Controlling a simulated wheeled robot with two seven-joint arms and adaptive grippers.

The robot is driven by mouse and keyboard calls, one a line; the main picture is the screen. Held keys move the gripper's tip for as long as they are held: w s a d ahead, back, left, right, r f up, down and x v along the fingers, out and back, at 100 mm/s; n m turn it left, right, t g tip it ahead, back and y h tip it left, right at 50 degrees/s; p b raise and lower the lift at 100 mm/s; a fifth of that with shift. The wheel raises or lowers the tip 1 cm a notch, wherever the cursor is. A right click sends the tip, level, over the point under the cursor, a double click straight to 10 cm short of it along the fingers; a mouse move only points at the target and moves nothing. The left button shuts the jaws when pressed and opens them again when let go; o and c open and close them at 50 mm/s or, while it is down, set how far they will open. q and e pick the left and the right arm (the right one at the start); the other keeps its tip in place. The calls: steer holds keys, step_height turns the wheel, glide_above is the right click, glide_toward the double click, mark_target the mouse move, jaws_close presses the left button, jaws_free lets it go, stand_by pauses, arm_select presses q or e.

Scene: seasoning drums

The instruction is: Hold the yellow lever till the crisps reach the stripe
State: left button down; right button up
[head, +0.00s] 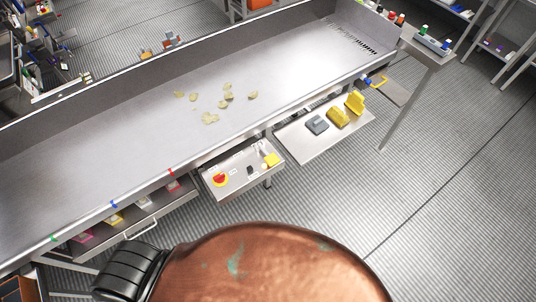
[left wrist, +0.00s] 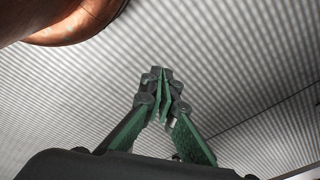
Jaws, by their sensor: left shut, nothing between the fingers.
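Several pale crisps (head: 227,95) lie scattered on the long grey metal trough (head: 130,140) in the head view. Coloured stripes mark its near rim: red (head: 171,172), blue (head: 114,204) and green (head: 53,238). The crisps lie to the right of all three. A control panel (head: 235,185) below the rim carries a red knob (head: 219,178) on a yellow base and a small yellow piece (head: 271,160), perhaps the lever. My left gripper (left wrist: 162,76) is shut and empty over the ribbed floor in the left wrist view, touching nothing. My right gripper is not in view.
A tray (head: 300,145) right of the panel holds a grey block (head: 317,125) and yellow blocks (head: 338,117). A yellow handle (head: 379,83) sits farther right. A lower shelf (head: 150,212) holds coloured items.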

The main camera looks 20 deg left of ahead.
arm_select(q)
steer(key=w+r+t+p, duration=0.15)
steer(key=w+r, duration=0.35)
steer(key=r, duration=0.8)
steer(key=w+r+p, duration=0.3)
steer(key=w+r, duration=0.3)
steer(key=r, duration=0.7)
steer(key=w+r+t+p, duration=0.15)
steer(key=w+r, duration=0.35)
steer(key=r, duration=0.7)
steer(key=w+d+r+m+h, duration=0.1)
steer(key=w+d+r, duration=0.1)
steer(key=w, duration=0.2)
steer(key=w+d+r+m+t+h+p, duration=0.1)
steer(key=w+r, duration=0.2)
steer(key=w, duration=0.1)
steer(key=w+d+r+m+h, duration=0.1)
steer(key=w+d+r, duration=0.1)
steer(key=w, duration=0.3)
steer(key=shift+d+r+p, duration=0.3)
steer(key=shift+r, duration=0.15)
steer(key=w+d+r+m+t+h, duration=0.1)
steer(key=w+d+r+m+h, duration=0.1)
steer(key=w+d+r, duration=0.3)
steer(key=w+r+m, duration=0.1)
steer(key=w+r, duration=0.2)
steer(key=shift+w+d+r+h+p, duration=0.25)
steer(key=shift+w+r+h+p, duration=0.05)
steer(key=shift+w+h+p, duration=0.1)
steer(key=shift+f, duration=0.1)
